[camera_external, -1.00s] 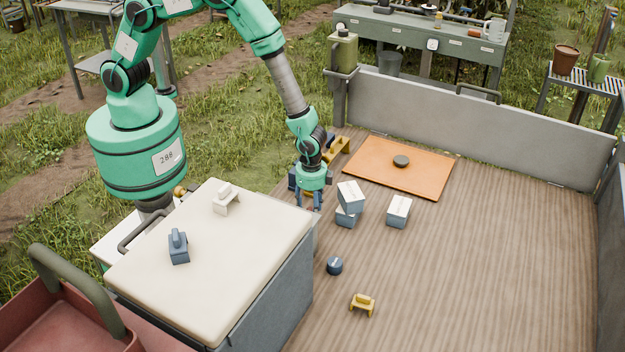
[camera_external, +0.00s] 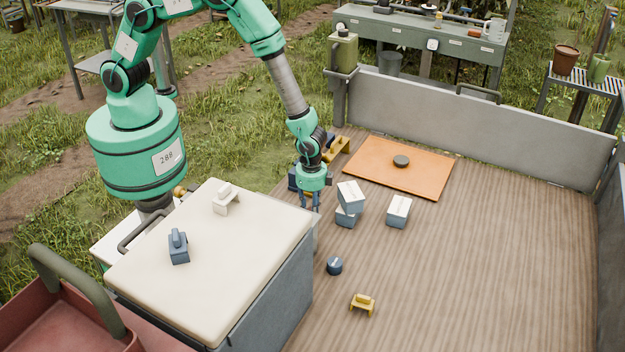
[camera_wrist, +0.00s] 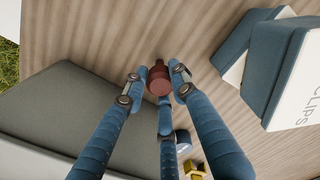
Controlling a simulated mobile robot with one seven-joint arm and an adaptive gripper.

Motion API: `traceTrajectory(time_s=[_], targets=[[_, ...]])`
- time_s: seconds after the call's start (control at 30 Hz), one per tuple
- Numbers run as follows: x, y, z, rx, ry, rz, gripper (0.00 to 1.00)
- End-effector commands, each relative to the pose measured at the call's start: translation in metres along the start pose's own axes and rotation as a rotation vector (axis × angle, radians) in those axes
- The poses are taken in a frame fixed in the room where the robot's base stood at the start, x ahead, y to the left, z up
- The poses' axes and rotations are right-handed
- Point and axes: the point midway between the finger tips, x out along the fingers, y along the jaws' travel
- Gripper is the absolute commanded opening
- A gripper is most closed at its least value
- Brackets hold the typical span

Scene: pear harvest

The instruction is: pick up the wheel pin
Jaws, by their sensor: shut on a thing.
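A small reddish-brown piece (camera_wrist: 158,80), which I take to be the wheel pin, sits between the fingertips in the wrist view. It has a rounded body and a narrower end. My gripper (camera_wrist: 158,86) has blue fingers closed in around it, just above the wooden bed. In the external view my gripper (camera_external: 310,208) points down beside the grey chest, left of the stacked boxes. The pin cannot be made out there, behind the fingers and the chest's edge.
Blue-and-white boxes (camera_external: 350,195) stand close on the right; one reads CLIPS in the wrist view (camera_wrist: 300,80). A grey chest (camera_external: 265,290) with a pale lid stands close on the left. A blue knob (camera_external: 335,265) and yellow piece (camera_external: 362,304) lie nearer. The right bed is clear.

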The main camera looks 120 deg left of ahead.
Motion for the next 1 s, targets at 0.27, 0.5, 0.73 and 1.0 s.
traceTrajectory(time_s=[0.27, 0.5, 0.73, 1.0], targets=[[-0.004, 0.000, -0.001, 0.000, 0.001, 0.000, 0.00], [-0.026, 0.000, -0.001, 0.000, 0.001, -0.001, 0.00], [-0.040, 0.011, 0.025, 0.000, -0.001, 0.001, 0.00], [-0.045, 0.035, 0.079, 0.000, -0.001, 0.001, 0.00]])
